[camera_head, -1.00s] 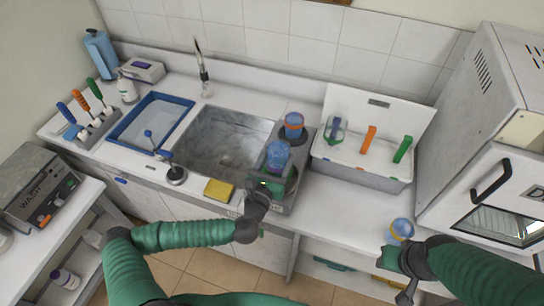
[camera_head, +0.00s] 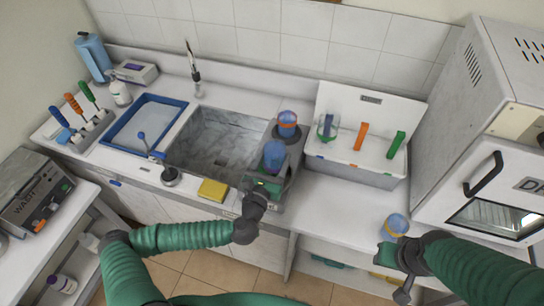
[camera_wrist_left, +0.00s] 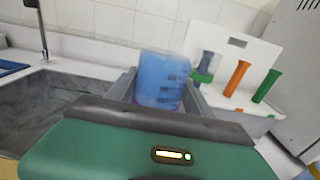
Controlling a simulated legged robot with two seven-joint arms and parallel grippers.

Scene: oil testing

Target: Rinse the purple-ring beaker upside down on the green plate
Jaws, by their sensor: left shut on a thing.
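My left gripper (camera_head: 268,178) is shut on a blue-tinted beaker (camera_head: 275,154). The beaker is over the grey rinsing unit at the sink's right side, and contact with it is unclear. In the left wrist view the beaker (camera_wrist_left: 163,78) shows dark marks and a purple tint along its lower rim. The green plate is hard to make out, largely hidden by the beaker and my gripper. My right gripper (camera_head: 396,248) is at the counter's front right, close to an orange-ringed beaker (camera_head: 396,225). Its fingers are too small to read.
The sink (camera_head: 213,142) is left of the rinsing unit. Another orange-ringed beaker (camera_head: 288,122) stands behind the held one. A yellow sponge (camera_head: 213,190) lies on the sink's front edge. A white rack box (camera_head: 362,168) with colored holders stands right, before the oven (camera_head: 500,190).

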